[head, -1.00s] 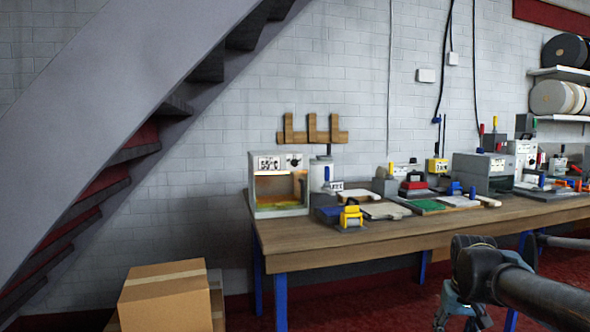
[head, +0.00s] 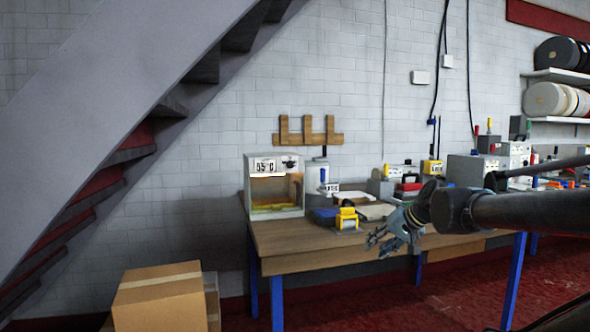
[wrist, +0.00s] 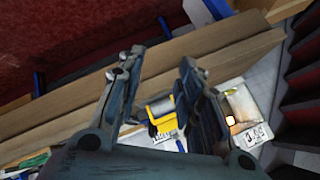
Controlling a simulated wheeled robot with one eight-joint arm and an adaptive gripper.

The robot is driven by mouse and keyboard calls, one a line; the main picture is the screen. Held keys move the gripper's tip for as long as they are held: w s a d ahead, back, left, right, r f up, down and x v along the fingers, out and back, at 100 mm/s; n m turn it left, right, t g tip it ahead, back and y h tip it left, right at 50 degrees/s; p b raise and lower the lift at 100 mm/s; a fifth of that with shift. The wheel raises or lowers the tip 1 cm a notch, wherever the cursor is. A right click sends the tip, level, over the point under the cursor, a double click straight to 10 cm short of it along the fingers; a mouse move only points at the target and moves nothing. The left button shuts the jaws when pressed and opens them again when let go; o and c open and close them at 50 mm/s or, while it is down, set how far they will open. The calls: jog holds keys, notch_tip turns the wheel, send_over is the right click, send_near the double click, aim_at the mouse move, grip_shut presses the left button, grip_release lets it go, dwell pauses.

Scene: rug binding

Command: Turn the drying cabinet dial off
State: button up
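The drying cabinet (head: 248,190) is a grey box with a lit, open-looking front at the left end of the workbench. Its top panel has a display (head: 264,166) reading about 55 °C. The small dark dial (head: 290,164) is right of the display; its setting is too small to read. My gripper (head: 378,240) is open and empty, in front of the bench edge, to the right of and lower than the cabinet. In the wrist view, my open fingers (wrist: 160,62) point at the bench, and the cabinet (wrist: 238,104) shows beyond the right finger. The dial cannot be made out there.
The wooden workbench (head: 310,259) has a yellow-and-grey tape device (head: 346,218) near the cabinet and several tools to the right. A wooden rack (head: 308,137) hangs above. Cardboard boxes (head: 160,298) stand on the floor at left, below a sloping staircase (head: 110,110).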

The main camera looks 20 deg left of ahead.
aim_at(293, 165)
jog(key=w+a+r+m+t+y, duration=0.2)
jog(key=w+a+r+y, duration=0.1)
jog(key=w+a+r, duration=0.65)
jog(key=w+a+r+m+t+y, duration=0.25)
jog(key=w+a+r, duration=0.45)
jog(key=a+r, duration=0.45)
jog(key=shift+g+y, duration=0.25)
jog(key=shift+y, duration=0.1)
jog(key=x, duration=1.1)
jog(key=r+x, duration=0.1)
jog(key=x, duration=0.4)
jog(key=shift+w+a, duration=0.15)
jog(key=shift+w, duration=0.1)
jog(key=c, duration=0.8)
